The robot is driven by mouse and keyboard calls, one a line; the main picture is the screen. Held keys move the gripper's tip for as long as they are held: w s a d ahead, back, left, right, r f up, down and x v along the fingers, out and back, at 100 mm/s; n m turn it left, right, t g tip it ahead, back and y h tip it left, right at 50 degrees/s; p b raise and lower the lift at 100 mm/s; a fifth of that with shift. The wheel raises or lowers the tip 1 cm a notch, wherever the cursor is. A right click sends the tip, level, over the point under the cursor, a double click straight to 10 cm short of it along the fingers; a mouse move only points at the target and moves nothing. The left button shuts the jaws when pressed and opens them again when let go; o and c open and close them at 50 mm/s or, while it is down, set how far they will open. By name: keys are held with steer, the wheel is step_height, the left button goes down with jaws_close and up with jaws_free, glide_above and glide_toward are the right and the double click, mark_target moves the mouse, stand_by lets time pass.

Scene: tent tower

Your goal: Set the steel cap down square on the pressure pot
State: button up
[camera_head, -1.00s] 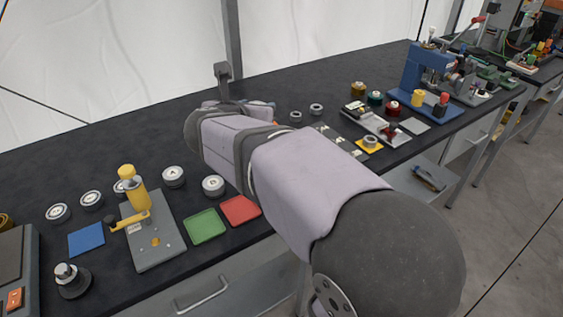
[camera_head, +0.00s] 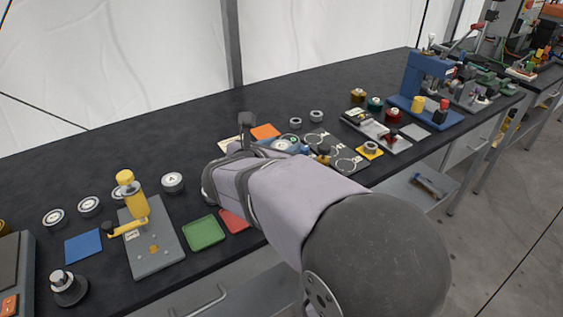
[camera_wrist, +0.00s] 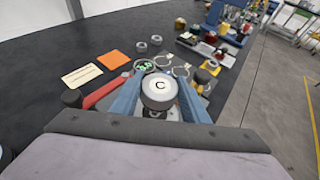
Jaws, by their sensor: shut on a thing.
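My gripper (camera_wrist: 160,92) has two blue fingers. They are shut on a round steel cap (camera_wrist: 159,89) with a white top marked "C", facing up in the wrist view. In the head view the cap (camera_head: 283,146) shows small beyond my forearm, above a grey plate area. What lies directly under it is hidden, and I cannot tell whether it touches anything. I cannot surely pick out the pressure pot. A ring with green in it (camera_wrist: 145,66) lies just beyond the cap in the wrist view.
A red bar (camera_wrist: 104,93) with a black knob lies left of the fingers. An orange card (camera_wrist: 114,60) and a cream card (camera_wrist: 82,75) lie farther left. A yellow-lever press (camera_head: 150,240) and a green tray (camera_head: 204,232) stand at left. The back of the bench is clear.

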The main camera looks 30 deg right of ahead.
steer(key=shift+f+b, duration=0.3)
steer(key=shift+f, duration=1.65)
steer(key=shift+f, duration=0.2)
steer(key=o, duration=1.3)
steer(key=shift+c, duration=0.2)
steer(key=shift+r, duration=0.1)
steer(key=shift+r, duration=0.15)
steer(key=v, duration=1.2)
steer(key=shift+b, duration=0.3)
steer(key=shift+r, duration=0.1)
